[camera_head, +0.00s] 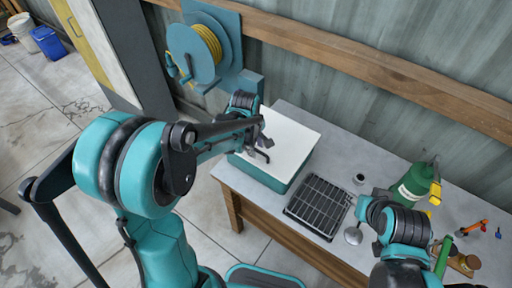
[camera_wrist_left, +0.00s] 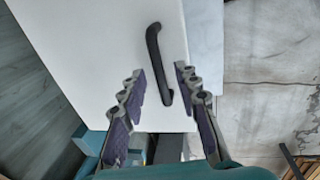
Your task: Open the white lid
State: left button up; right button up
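The white lid (camera_head: 289,142) lies flat and closed on a teal box (camera_head: 262,174) at the left end of the table. In the left wrist view the lid (camera_wrist_left: 90,45) carries a black bar handle (camera_wrist_left: 153,50). My left gripper (camera_head: 264,153) is over the lid. In the left wrist view its fingers (camera_wrist_left: 160,74) are open, one on each side of the handle's lower part, with gaps visible on both sides. My right gripper (camera_head: 364,208) is at the right over the table, away from the lid; its fingers are too unclear to tell their state.
A black wire rack (camera_head: 318,205) lies right of the box. A ladle (camera_head: 353,235), a small cup (camera_head: 360,178), a green bottle (camera_head: 412,185) and small tools stand further right. A hose reel (camera_head: 195,52) hangs on the wall behind my left arm.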

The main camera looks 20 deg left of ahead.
pick_arm(q)
grip_shut()
jog(key=shift+w+r, duration=0.1)
jog(key=shift+r, duration=0.05)
